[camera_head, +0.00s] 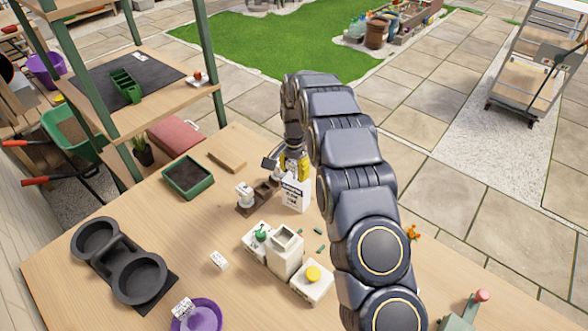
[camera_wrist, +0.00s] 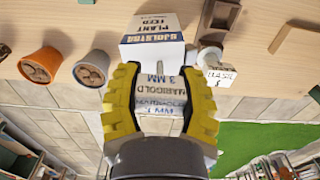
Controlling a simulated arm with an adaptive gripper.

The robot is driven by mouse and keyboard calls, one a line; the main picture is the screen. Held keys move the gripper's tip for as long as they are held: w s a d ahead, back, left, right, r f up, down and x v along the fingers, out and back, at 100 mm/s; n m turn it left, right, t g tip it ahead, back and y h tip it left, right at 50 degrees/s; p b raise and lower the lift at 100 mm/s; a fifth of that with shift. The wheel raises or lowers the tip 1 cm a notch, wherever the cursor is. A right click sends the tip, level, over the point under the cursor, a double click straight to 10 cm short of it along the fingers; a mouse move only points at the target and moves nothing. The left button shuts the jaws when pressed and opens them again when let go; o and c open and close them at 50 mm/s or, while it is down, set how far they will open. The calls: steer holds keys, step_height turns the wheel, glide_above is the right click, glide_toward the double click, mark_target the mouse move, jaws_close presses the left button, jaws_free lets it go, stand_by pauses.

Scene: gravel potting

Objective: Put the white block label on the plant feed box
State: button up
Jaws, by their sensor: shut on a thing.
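The plant feed box (camera_head: 297,194) is white with dark print and stands on the table beneath my gripper. In the wrist view the plant feed box (camera_wrist: 153,30) shows its printed name just beyond the fingertips. My gripper (camera_head: 291,164) has yellow fingers and is shut on a white block label (camera_wrist: 160,88) with several printed lines, one reading marigold. The block is between the fingers, over the box's near edge in the wrist view. I cannot tell whether it touches the box. In the head view the held block is hidden or too small to make out.
Left of the box is a brown tray (camera_head: 258,196) with a white item. White containers (camera_head: 285,250) stand in front. A small white block (camera_head: 219,260), a purple saucer (camera_head: 205,318), a black double pot holder (camera_head: 120,262) and a green planter (camera_head: 188,177) lie further left.

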mark_target(294, 163)
steer(key=shift+f, duration=0.15)
steer(key=o, duration=0.9)
step_height(294, 163, up, 12)
steer(key=shift+s+r, duration=0.1)
steer(key=shift+r, duration=0.15)
